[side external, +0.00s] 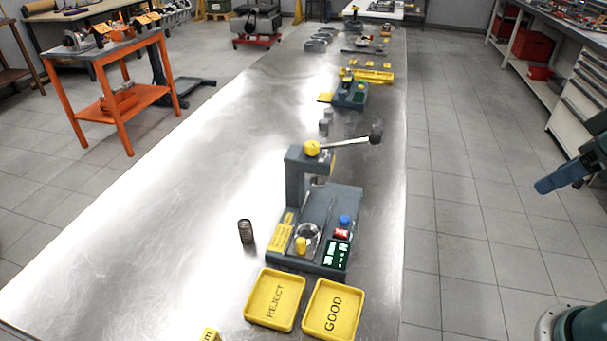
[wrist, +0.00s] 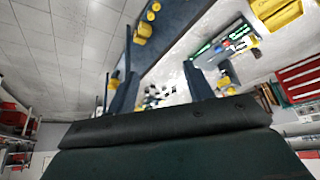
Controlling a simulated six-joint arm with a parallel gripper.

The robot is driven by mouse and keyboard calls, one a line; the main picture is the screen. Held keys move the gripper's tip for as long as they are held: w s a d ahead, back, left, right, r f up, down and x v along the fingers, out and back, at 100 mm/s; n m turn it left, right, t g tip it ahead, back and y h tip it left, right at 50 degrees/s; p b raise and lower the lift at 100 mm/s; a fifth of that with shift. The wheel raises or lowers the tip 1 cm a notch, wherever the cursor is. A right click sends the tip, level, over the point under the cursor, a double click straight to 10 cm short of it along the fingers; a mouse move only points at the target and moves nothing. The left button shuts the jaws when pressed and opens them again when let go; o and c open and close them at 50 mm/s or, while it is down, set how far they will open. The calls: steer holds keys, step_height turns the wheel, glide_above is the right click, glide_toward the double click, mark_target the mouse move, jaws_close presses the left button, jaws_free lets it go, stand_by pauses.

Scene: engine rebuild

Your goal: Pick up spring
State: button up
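The spring (side external: 246,231) is a small dark coil standing upright on the metal bench, just left of the grey test press (side external: 294,185) in the side view. I cannot make it out in the wrist view. My gripper (wrist: 158,62) shows in the wrist view with its two dark fingers spread apart and nothing visible held between them. In the side view, part of my gripper (side external: 562,178) shows at the right edge, off the bench and well away from the spring.
Yellow REJECT (side external: 274,299) and GOOD (side external: 333,310) trays lie in front of the press. The press lever (side external: 345,142) sticks out to the right. A yellow block (side external: 211,335) sits at the near edge of the picture. The bench (side external: 150,240) left of the spring is clear.

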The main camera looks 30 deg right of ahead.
steer(key=w+a+r+n+g+y, duration=0.1)
steer(key=w+a+r+n, duration=0.15)
steer(key=w+a, duration=0.45)
steer(key=w+a+r+n+y, duration=0.1)
steer(key=w+a+n, duration=0.25)
steer(key=w, duration=0.65)
steer(key=w+a+f+n, duration=0.1)
steer(key=w+a+f, duration=0.2)
steer(key=a, duration=0.4)
steer(key=w+a+f+n+g+y, duration=0.1)
steer(key=w+a+f+n, duration=0.1)
steer(key=w+a+f, duration=0.2)
steer(key=w+a+f+n+g, duration=0.1)
steer(key=w+a+f+n, duration=0.1)
steer(key=a, duration=0.7)
steer(key=shift+w+a+f+y, duration=0.4)
steer(key=shift+w+f, duration=0.35)
steer(key=shift+w, duration=0.45)
steer(key=shift+f, duration=0.1)
glide_above(245, 231)
steer(key=d, duration=0.2)
steer(key=shift+w+d+f, duration=0.1)
steer(key=shift+f, duration=3.8)
